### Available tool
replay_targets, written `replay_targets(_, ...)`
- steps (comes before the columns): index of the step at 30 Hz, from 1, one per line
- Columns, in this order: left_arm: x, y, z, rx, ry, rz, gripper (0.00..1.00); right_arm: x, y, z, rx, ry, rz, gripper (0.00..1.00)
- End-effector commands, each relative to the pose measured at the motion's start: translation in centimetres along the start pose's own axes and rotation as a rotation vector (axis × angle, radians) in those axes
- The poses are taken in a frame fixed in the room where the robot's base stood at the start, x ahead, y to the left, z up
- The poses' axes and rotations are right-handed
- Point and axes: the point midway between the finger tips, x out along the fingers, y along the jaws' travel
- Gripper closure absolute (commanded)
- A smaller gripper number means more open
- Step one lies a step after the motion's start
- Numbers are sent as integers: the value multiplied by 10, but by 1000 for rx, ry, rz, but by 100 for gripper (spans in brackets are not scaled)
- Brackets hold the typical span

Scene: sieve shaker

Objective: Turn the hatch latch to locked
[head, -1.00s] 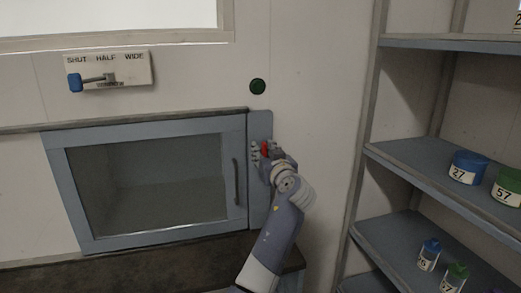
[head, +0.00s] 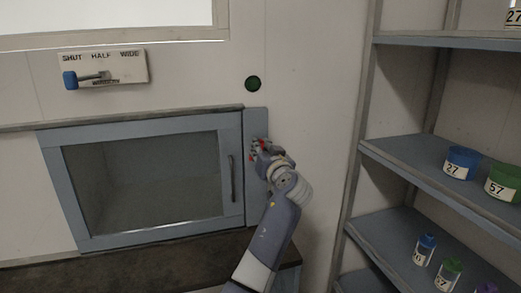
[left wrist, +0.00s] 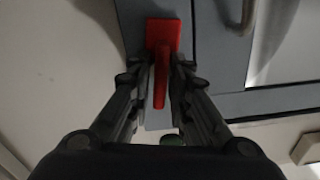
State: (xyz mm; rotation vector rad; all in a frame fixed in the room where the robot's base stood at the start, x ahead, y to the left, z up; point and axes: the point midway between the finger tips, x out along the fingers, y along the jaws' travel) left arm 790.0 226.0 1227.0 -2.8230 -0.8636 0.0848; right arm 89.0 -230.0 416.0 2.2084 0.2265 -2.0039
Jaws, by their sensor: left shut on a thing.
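The hatch (head: 140,185) has a blue-grey frame, a dark glass pane and a vertical bar handle (head: 232,178); it looks closed. The red latch (left wrist: 163,38) is on the blue-grey strip right of the hatch. In the left wrist view its flat red head and narrow lever show between my fingers. My left gripper (left wrist: 161,80) is shut on the lever. In the head view the left gripper (head: 258,151) covers most of the latch, with only small red bits visible. My right gripper is not in view.
A plate (head: 125,66) marked SHUT, HALF, WIDE with a blue-knobbed lever (head: 70,80) is above the hatch. A green round button (head: 253,83) is on the wall. Shelves (head: 400,150) with labelled jars stand at the right. A dark ledge (head: 120,258) runs below the hatch.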

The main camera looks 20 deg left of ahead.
Motion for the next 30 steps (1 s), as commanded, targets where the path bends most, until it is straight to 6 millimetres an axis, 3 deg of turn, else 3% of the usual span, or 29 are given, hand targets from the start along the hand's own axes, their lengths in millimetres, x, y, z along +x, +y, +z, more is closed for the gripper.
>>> replay_targets(14, 1, 1, -3, 445, 4, -3, 100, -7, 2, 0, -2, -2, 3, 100)
replay_targets(30, 1, 3, -3, 957, 5, -5, 100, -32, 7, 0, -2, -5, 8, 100)
